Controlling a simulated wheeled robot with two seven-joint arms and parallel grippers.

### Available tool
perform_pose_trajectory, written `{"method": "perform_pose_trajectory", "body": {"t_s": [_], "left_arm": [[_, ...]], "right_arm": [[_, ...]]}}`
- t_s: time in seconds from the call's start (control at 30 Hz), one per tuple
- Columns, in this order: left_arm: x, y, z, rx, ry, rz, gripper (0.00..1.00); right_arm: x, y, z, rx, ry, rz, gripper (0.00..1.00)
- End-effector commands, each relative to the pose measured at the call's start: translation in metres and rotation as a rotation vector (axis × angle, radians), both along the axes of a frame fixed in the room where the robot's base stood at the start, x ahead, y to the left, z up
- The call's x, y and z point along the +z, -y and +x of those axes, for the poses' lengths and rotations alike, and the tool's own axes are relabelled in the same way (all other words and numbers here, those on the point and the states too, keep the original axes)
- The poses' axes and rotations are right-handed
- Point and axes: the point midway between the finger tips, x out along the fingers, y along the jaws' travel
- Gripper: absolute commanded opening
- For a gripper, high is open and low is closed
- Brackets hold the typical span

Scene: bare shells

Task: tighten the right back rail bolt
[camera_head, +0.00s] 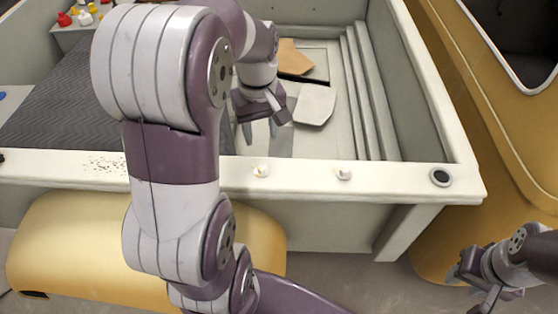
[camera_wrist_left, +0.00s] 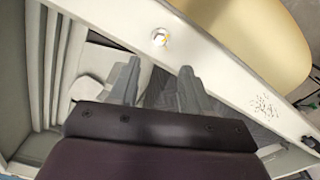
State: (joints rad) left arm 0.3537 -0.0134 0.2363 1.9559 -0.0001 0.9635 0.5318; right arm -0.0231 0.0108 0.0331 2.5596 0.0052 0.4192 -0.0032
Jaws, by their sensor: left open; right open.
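Two small pale bolts sit on the white rail (camera_head: 310,178): a left one (camera_head: 261,170) and a right one (camera_head: 343,174). I cannot tell for sure which is the right back rail bolt. One bolt (camera_wrist_left: 160,37) also shows on the rail in the left wrist view, beyond the fingertips. My left gripper (camera_head: 259,131) is open and empty, pointing down over the bed just behind the rail, apart from both bolts. It also shows in the left wrist view (camera_wrist_left: 157,70). My right gripper (camera_head: 472,288) is open at the lower right, outside the bed, partly cut off by the frame.
A dark round socket (camera_head: 440,176) is at the rail's right end. A tan piece (camera_head: 294,57) and a pale panel (camera_head: 314,104) lie in the bed. A dark ribbed mat (camera_head: 62,110) is at left. Red, yellow and white items (camera_head: 83,14) stand behind. A yellow body (camera_head: 480,110) rises at right.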

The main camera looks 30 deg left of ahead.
Motion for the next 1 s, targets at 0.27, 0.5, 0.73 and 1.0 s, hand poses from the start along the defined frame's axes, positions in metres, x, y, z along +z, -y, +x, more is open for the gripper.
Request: {"method": "perform_pose_trajectory", "body": {"t_s": [0.27, 0.5, 0.73, 1.0], "left_arm": [[-0.073, 0.000, -0.001, -0.001, -0.002, -0.001, 0.48], [-0.111, 0.000, 0.000, -0.002, -0.002, -0.001, 0.48], [-0.122, 0.000, 0.000, -0.002, 0.001, 0.000, 0.48], [-0.122, 0.000, 0.000, -0.002, 0.001, 0.000, 0.02]], "right_arm": [[-0.055, 0.000, -0.001, 0.000, -0.002, 0.000, 0.43], [-0.041, 0.000, 0.000, 0.000, 0.000, 0.000, 0.43], [-0.041, 0.000, 0.000, 0.000, -0.001, 0.000, 0.43], [-0.041, 0.000, 0.000, 0.000, -0.001, 0.000, 0.43]]}}
